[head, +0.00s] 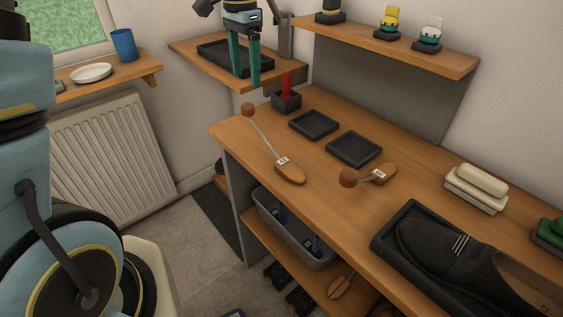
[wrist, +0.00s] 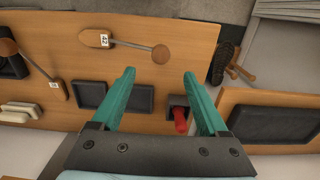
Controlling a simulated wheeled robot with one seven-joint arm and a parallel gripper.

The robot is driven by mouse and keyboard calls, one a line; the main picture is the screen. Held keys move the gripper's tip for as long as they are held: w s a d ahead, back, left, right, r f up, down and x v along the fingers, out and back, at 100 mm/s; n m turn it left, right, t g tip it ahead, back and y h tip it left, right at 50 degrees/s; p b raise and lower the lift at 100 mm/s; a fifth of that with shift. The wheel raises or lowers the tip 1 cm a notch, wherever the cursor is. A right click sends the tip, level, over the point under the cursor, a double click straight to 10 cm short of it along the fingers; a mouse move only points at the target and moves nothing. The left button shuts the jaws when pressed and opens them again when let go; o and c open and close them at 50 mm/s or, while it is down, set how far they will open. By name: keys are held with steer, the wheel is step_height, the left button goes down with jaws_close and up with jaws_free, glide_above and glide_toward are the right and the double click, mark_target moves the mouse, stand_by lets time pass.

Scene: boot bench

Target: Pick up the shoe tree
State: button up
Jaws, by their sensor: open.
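Two wooden shoe trees with round knobs and white labels lie on the bench. The left one in the head view (head: 289,173) has a long metal rod to its knob near the bench's left edge; it also shows in the wrist view (wrist: 97,38). The second shoe tree (head: 384,172) lies right of it, and it shows at left in the wrist view (wrist: 55,90). I cannot read the labels surely. My gripper (head: 243,85) is open and empty above the bench's back left end, apart from both shoe trees. Its teal fingers (wrist: 159,75) point toward the bench in the wrist view.
Two flat black trays (head: 314,125) (head: 354,149) and a dark holder (head: 286,101) with a red item stand behind the shoe trees. A black shoe (head: 450,250) lies in a tray front right. White stacked pieces (head: 475,190) sit right. A side shelf (head: 190,47) holds another tray.

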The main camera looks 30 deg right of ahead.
mark_target(247, 103)
step_height(247, 103, down, 8)
steer(key=p, duration=0.2)
steer(key=shift+a+f+p, duration=0.15)
steer(key=shift+f+p, duration=0.05)
steer(key=shift+p, duration=0.15)
steer(key=shift+c, duration=0.4)
steer(key=c, duration=1.1)
